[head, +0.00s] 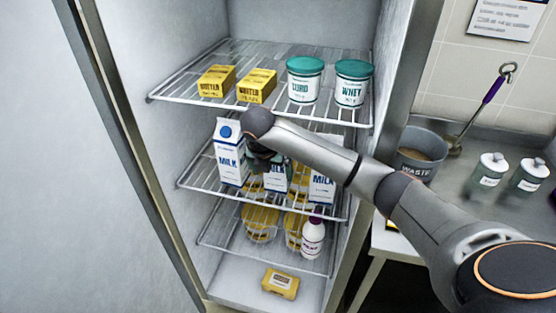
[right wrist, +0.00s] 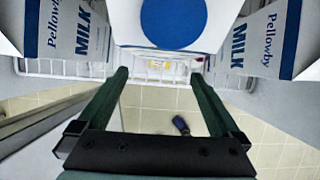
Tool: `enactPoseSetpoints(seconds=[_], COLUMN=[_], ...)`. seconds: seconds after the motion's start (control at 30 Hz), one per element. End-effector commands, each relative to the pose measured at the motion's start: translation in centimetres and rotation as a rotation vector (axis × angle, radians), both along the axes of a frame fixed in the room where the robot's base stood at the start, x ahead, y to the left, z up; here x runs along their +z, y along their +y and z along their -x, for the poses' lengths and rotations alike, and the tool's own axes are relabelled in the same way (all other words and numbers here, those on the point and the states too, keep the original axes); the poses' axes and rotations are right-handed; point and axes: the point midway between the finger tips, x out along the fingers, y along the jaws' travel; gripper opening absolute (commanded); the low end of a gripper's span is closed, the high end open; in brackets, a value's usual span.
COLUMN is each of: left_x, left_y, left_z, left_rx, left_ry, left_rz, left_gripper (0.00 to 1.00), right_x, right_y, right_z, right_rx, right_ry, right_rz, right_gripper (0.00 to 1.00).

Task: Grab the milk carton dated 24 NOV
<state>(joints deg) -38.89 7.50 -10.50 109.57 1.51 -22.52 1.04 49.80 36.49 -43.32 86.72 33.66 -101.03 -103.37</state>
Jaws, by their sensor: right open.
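Three white and blue milk cartons stand on the middle fridge shelf: a left carton (head: 229,160), a middle carton (head: 275,180) and a right carton (head: 322,187). No date is readable on any of them. My right gripper (head: 263,162) is at the middle carton and partly covers it. In the right wrist view my right gripper (right wrist: 159,78) is open, with a carton top and its blue cap (right wrist: 173,20) just beyond the fingertips. Whether the fingers straddle that carton is unclear. Two other cartons flank it, left (right wrist: 80,30) and right (right wrist: 262,40). My left gripper is out of view.
The upper shelf (head: 190,92) holds butter packs (head: 257,86) and two green-lidded tubs (head: 304,82). Yellow tubs (head: 260,222) and a white bottle (head: 313,238) are on the lower shelf. A yellow pack (head: 281,284) lies on the fridge floor. A waste bin (head: 421,154) stands right.

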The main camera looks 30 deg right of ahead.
Motion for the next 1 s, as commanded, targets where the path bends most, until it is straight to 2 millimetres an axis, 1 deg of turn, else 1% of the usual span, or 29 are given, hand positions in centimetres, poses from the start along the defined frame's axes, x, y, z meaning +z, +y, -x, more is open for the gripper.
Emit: enactPoseSetpoints(seconds=[0.17,0.4,0.53,1.0], left_x=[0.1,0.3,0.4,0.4], left_y=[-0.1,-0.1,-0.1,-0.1], left_z=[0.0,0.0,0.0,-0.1], left_rx=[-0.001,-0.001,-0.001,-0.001], left_ry=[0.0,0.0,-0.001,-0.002], left_rz=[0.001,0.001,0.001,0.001], left_gripper=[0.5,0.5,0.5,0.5], right_x=[-0.2,-3.2,-4.4,-4.7], right_y=[-0.7,-1.6,-2.0,-2.1], right_z=[-0.6,-1.4,-1.7,-1.8], right_rx=[-0.001,-0.002,0.0,0.0], right_ry=[0.0,0.001,0.002,-0.001], right_rz=[0.0,-0.001,-0.001,-0.001], right_gripper=[1.0,1.0,1.0,1.0])
